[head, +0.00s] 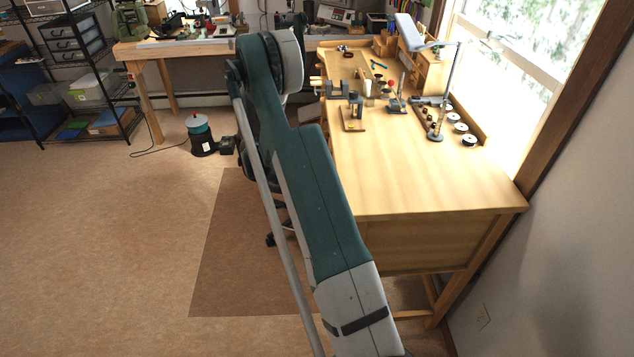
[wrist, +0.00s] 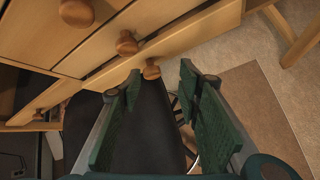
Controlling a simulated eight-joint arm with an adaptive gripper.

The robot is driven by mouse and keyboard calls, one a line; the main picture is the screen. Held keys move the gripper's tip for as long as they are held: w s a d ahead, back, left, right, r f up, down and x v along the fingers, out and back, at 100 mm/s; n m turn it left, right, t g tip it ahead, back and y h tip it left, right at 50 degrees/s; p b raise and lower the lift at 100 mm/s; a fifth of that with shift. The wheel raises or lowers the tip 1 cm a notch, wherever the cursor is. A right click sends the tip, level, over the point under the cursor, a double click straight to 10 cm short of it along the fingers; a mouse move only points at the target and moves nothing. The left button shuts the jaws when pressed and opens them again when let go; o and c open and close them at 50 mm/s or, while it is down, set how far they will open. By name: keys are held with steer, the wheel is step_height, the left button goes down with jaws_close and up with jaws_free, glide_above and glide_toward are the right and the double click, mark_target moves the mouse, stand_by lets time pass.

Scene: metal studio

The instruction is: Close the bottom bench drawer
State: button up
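The wooden bench (head: 430,170) stands at the right in the head view, its drawer fronts turned away or hidden behind my arm. In the wrist view, stacked wooden drawer fronts run diagonally, with round knobs. The lowest of the near stack, seemingly the bottom drawer (wrist: 196,41), has a knob (wrist: 151,72) just beyond my fingers. How far this drawer stands out cannot be told. My gripper (wrist: 160,85) is open, with nothing seen between its two green-padded fingers. The knob shows through the gap near the left fingertip; contact cannot be made out. My gripper is hidden in the head view.
A dark flat surface (wrist: 140,130), perhaps a chair seat, lies below the fingers in the wrist view. Small tools and a lamp (head: 437,125) stand on the bench top. A brown mat (head: 225,260) and open floor lie to the left.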

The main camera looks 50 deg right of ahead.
step_height(320, 180, down, 5)
steer(key=w+a+m+g+h+b, duration=0.1)
steer(key=w+a+m+h+b, duration=0.1)
steer(key=m+h, duration=0.6)
steer(key=shift+a+g+b, duration=0.3)
steer(key=shift+b, duration=0.1)
steer(key=shift+d+f, duration=0.1)
steer(key=shift+f, duration=0.05)
steer(key=b+x, duration=0.2)
steer(key=x, duration=0.5)
steer(key=shift+d, duration=0.25)
steer(key=shift+s, duration=0.1)
